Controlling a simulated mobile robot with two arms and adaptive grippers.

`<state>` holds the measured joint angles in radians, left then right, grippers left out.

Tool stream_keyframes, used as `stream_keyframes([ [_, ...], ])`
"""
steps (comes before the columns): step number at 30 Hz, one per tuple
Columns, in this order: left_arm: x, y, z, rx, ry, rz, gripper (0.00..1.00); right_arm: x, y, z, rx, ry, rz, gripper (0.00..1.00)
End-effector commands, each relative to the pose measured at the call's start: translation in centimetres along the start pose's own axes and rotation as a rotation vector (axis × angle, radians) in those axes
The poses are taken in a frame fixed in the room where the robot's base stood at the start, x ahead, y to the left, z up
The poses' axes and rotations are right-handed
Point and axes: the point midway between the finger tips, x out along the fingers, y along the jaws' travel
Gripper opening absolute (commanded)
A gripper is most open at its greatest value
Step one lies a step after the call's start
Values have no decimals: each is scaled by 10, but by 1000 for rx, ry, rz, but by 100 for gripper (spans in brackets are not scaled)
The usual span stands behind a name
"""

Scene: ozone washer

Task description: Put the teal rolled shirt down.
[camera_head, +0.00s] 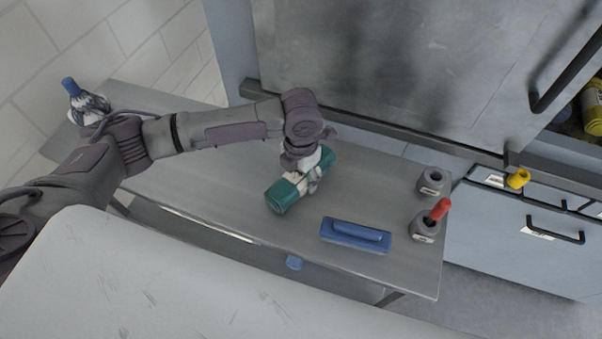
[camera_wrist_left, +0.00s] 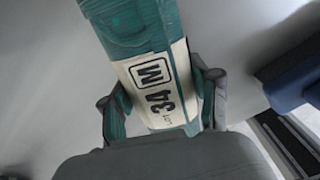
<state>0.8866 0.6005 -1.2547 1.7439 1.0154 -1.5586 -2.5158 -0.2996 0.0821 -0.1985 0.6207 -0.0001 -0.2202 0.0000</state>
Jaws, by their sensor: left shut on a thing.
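The teal rolled shirt (camera_head: 283,195) is a short roll with a pale paper band around its middle. My left gripper (camera_head: 309,178) is shut on it from above, around the band, over the middle of the grey metal table (camera_head: 200,178). I cannot tell whether the roll touches the tabletop. In the left wrist view the teal roll (camera_wrist_left: 138,22) runs up between the two fingers of my left gripper (camera_wrist_left: 160,105), and its band reads "34 M". My right gripper is not in view.
A blue block with a handle (camera_head: 355,235) lies right of the roll. Two grey holders stand at the table's right end, one empty (camera_head: 431,182), one with a red-handled item (camera_head: 438,210). A blue-and-white brush-like item (camera_head: 86,100) is far left. Grey cabinets (camera_head: 380,65) rise behind.

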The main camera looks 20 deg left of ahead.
Motion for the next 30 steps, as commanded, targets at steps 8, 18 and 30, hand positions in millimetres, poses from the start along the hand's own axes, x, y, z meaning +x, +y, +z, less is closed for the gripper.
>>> stream_keyframes([
  [8, 2, 0, 0, 0, 0, 0, 81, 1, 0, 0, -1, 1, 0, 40],
  [18, 1, 0, 0, 0, 0, 0, 86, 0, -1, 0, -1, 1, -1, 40],
  [30, -60, 0, 2, 0, -6, 0, 86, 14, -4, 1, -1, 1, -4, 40],
])
